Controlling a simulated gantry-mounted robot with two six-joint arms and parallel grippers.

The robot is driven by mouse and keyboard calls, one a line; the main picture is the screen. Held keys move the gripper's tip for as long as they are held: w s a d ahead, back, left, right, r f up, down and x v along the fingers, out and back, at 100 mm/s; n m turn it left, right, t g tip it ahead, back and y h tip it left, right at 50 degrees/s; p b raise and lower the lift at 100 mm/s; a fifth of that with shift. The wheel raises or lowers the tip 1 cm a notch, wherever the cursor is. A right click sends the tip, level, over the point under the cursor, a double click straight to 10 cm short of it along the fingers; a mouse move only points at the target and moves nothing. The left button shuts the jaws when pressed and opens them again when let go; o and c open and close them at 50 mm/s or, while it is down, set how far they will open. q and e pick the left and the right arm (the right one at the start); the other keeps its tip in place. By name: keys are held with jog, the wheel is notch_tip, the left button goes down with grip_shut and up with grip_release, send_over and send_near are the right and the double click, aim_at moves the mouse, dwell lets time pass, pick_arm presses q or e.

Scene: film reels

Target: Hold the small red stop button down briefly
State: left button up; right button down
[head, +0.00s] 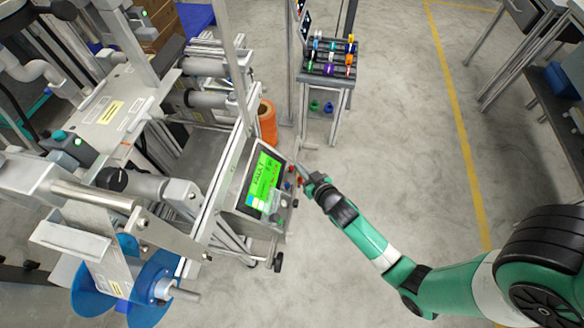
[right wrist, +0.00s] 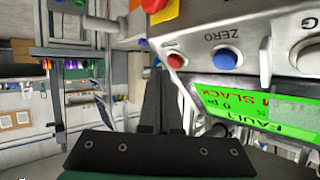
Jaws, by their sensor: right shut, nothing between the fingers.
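The small red button (right wrist: 176,61) sits on a grey metal control panel, left of a blue button (right wrist: 223,58) marked ZERO in the right wrist view. My right gripper (right wrist: 158,76) is shut and empty, its dark fingertips close beside the small red button. I cannot tell whether they touch it. In the head view my right gripper (head: 302,172) reaches the right edge of the panel from the right and covers part of the buttons. My left gripper is not in view.
A larger red button (right wrist: 154,4) on a yellow plate (right wrist: 165,16) is just above my fingertips. A pale round knob (right wrist: 308,58) is at the panel's right. A rack of colored spools (head: 330,58) stands behind. The floor around my right arm is clear.

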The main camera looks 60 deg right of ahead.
jog(key=shift+w+a+f+b, duration=0.1)
jog(key=shift+w+f+b, duration=0.15)
jog(key=shift+b, duration=0.05)
jog(key=shift+w+f, duration=0.25)
jog(key=shift+f, duration=0.05)
dwell(0.7)
dwell(1.2)
jog(key=shift+s+r+p, duration=0.6)
jog(key=shift+p, duration=0.4)
jog(key=s+r+p, duration=0.1)
jog(key=p, duration=0.2)
jog(key=s+d+r+p, duration=0.1)
jog(key=s+r+p, duration=0.1)
jog(key=p, duration=0.2)
jog(key=shift+s+d+r, duration=0.1)
jog(key=shift+s+r, duration=0.05)
jog(key=shift+r, duration=0.15)
